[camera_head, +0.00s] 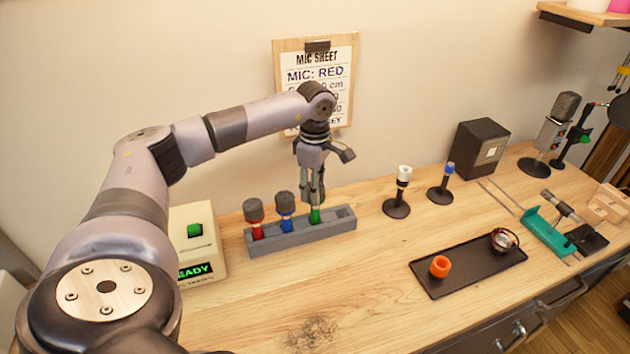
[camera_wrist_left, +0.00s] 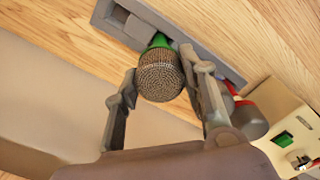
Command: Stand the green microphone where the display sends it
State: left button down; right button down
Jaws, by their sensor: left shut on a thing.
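The green microphone (camera_head: 315,214) stands in the right part of a grey rack (camera_head: 300,238), its head hidden behind the fingers. In the left wrist view the green microphone (camera_wrist_left: 160,78) shows its grey mesh head between the fingers. My left gripper (camera_head: 314,192) points down and is shut on it. A red microphone (camera_head: 255,220) and a blue microphone (camera_head: 286,213) stand in the same rack to the left. The display box (camera_head: 197,245) at the left has a green button and a partly hidden text ending in "EADY". My right gripper is not in view.
A white-topped stand (camera_head: 397,200) and a blue-topped stand (camera_head: 441,190) are right of the rack. A black tray (camera_head: 465,268) holds an orange ring. A dark speaker box (camera_head: 482,148) stands behind.

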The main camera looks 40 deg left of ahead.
pick_arm(q)
jog(key=shift+f, duration=0.3)
jog(key=c, duration=0.9)
grip_release()
jog(key=shift+c, duration=0.2)
notch_tip(320, 180, up, 12)
